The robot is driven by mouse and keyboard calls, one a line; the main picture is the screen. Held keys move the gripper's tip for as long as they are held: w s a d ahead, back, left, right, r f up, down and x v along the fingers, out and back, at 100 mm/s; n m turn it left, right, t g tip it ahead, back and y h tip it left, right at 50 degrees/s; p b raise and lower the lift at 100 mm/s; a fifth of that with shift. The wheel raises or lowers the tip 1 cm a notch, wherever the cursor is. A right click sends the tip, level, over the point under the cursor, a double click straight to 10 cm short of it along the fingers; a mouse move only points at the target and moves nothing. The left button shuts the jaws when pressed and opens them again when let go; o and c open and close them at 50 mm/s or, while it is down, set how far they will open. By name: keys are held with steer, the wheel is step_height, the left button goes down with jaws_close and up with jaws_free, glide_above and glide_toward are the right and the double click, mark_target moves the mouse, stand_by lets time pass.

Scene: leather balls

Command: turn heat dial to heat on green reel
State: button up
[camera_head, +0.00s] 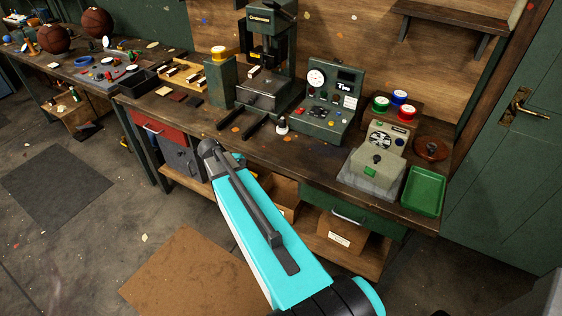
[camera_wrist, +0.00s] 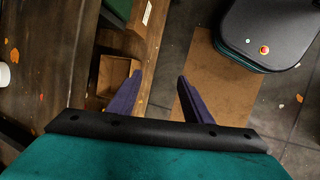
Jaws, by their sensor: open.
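A green control box (camera_head: 333,103) with a round white gauge (camera_head: 316,77) and small coloured knobs stands on the workbench in the head view. I cannot tell which knob is the heat dial. A green reel (camera_head: 380,103) sits beside a blue reel (camera_head: 399,97) and a red reel (camera_head: 406,113), right of that box. A grey-green unit (camera_head: 378,158) with a dark knob stands in front of the reels. My gripper (camera_wrist: 160,77) shows in the wrist view, its two dark fingers apart and nothing between them. It is away from the control box and reels.
A press (camera_head: 268,60) stands left of the control box. A green tray (camera_head: 424,190) and a brown dish (camera_head: 431,148) lie at the bench's right end. The bench edge and a cardboard box (camera_wrist: 112,75) below it show in the wrist view.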

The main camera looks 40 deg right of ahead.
steer(key=s+a+f+m+y+b, duration=0.2)
steer(key=s+a+f, duration=0.2)
steer(key=a+f, duration=0.5)
steer(key=s+a+f+m+y+b, duration=0.15)
steer(key=s+a+f, duration=0.25)
steer(key=a+f, duration=0.55)
steer(key=s+a+f+g+b, duration=0.1)
steer(key=s+a+f+b, duration=0.1)
steer(key=s+f, duration=0.6)
steer(key=s+a+f+g+y+b, duration=0.1)
steer(key=s+a+f+g+b, duration=0.1)
steer(key=s+f, duration=0.6)
steer(key=s+a+b, duration=0.1)
steer(key=s+b, duration=0.1)
steer(key=s, duration=0.1)
steer(key=shift+s+f, duration=0.15)
steer(key=shift+s, duration=0.1)
